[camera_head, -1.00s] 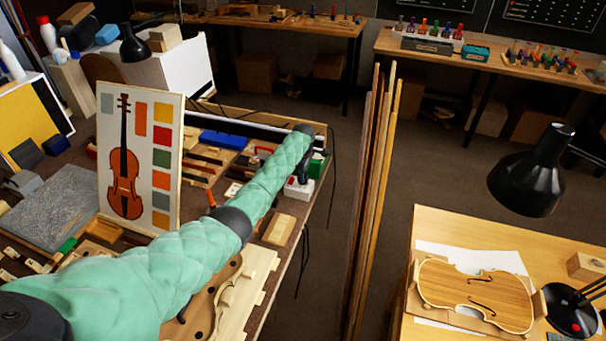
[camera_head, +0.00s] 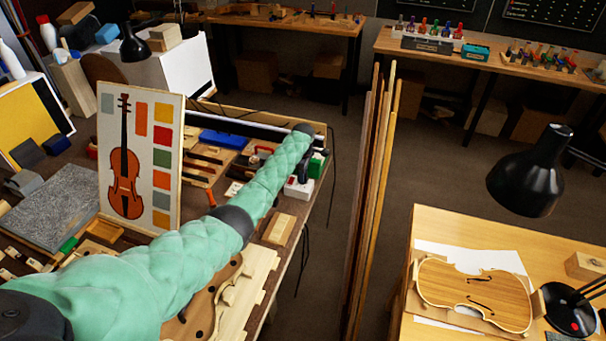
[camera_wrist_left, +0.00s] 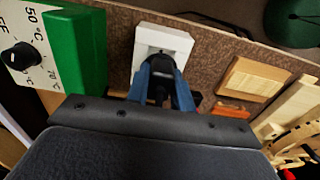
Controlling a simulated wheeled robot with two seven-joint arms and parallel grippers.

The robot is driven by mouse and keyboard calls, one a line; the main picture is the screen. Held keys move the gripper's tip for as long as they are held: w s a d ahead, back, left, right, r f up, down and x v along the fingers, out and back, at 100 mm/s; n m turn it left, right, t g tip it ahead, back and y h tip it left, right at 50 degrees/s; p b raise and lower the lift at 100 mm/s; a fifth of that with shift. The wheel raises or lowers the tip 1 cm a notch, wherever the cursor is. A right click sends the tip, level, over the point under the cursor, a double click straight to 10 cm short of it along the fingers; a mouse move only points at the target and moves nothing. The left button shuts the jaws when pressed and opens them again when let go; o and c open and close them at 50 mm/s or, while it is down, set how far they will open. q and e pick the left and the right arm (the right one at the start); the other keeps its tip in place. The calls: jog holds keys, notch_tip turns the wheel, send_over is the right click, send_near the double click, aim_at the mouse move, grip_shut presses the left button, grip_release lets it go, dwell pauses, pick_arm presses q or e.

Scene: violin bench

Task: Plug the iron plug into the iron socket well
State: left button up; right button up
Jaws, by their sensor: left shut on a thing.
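My left gripper (camera_wrist_left: 162,76) points at the white iron socket well (camera_wrist_left: 164,38) in the left wrist view. Its blue fingers are shut on a dark piece, which I take to be the iron plug (camera_wrist_left: 162,62). The dark piece overlaps the near part of the white block. Whether it is seated in the well or just in front of it, I cannot tell. In the head view the white block (camera_head: 294,192) sits at the bench's right edge, under the end of my left arm, and the fingers (camera_head: 304,173) are small and dark there. My right gripper is not in view.
A green box with a temperature dial (camera_wrist_left: 78,50) stands left of the well in the left wrist view. A wooden block (camera_wrist_left: 254,78) lies to the right. In the head view, tall wooden strips (camera_head: 376,190) stand beyond the bench edge, and dark cables hang there.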

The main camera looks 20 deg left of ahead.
pick_arm(q)
jog(key=shift+f, duration=0.1)
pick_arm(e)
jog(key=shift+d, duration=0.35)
pick_arm(q)
jog(key=shift+f, duration=0.1)
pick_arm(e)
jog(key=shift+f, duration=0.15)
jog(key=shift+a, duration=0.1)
pick_arm(q)
jog(key=shift+f+b, duration=0.45)
jog(key=shift+f, duration=0.45)
jog(key=shift+f+b, duration=0.25)
jog(key=shift+b, duration=0.15)
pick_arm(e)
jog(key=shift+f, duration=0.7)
